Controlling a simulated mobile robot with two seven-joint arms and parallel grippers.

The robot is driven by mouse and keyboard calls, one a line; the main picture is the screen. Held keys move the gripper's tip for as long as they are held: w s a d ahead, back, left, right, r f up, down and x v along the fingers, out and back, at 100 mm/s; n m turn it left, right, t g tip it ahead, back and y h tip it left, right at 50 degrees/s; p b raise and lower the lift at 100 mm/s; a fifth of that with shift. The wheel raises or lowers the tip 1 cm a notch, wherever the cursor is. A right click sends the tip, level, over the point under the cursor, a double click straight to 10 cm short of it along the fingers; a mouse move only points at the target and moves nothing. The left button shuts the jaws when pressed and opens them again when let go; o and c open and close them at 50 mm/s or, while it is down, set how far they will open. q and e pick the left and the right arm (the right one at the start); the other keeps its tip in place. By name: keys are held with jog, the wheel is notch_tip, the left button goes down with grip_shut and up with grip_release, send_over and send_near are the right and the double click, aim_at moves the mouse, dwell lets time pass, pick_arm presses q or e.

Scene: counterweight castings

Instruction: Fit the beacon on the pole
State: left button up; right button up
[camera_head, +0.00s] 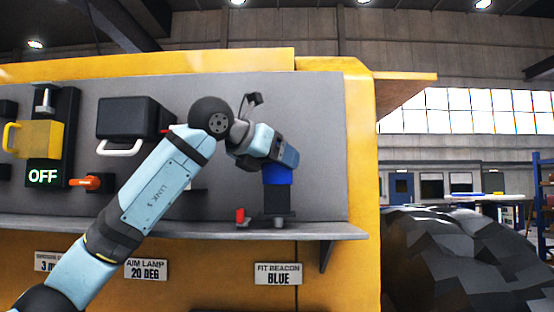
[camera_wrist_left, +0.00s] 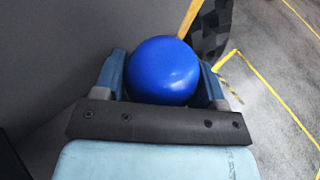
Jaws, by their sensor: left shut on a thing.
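The blue beacon (camera_head: 277,175) is held upright under my left gripper (camera_head: 283,157) in the head view. In the left wrist view its rounded blue top (camera_wrist_left: 163,70) sits between the two fingers, which are shut on it. The sign "FIT BEACON BLUE" (camera_head: 278,274) hangs below. My right gripper is not in view.
A small red-topped part (camera_head: 240,216) stands on the shelf (camera_head: 325,230) just left of the pole. Further left on the grey panel are a black box with a white handle (camera_head: 128,118), an orange lever (camera_head: 88,182) and a yellow part (camera_head: 38,140). The shelf's right end is clear.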

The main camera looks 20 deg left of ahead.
pick_arm(q)
jog(key=shift+f+b, duration=0.8)
jog(key=shift+f, duration=0.3)
jog(key=o, duration=1.2)
jog(key=shift+c, duration=0.2)
jog(key=shift+s, duration=0.1)
jog(key=b+v, duration=0.2)
jog(key=v, duration=1.2)
jog(key=shift+d, duration=0.1)
